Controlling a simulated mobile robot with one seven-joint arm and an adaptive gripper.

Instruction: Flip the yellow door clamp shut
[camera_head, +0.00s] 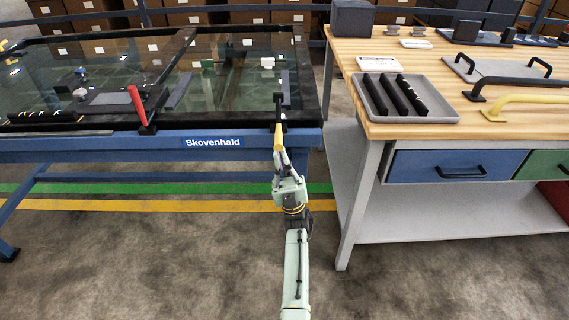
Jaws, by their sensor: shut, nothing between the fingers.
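The yellow door clamp (278,136) is at the front right of the glazed door frame on the blue bench. Its yellow handle points towards me over the bench edge, and a dark upright part stands behind it. My gripper (280,155) is shut and empty, right at the near end of the yellow handle. At this size I cannot tell whether it touches the handle. The gripper and wrist hide what lies below the handle.
A red-handled clamp (137,105) stands further left on the black door frame (215,123). A wooden-topped workbench (408,131) with a grey tray (440,113) and a yellow grab handle (525,100) stands to the right. A narrow gap separates the benches. The floor in front is clear.

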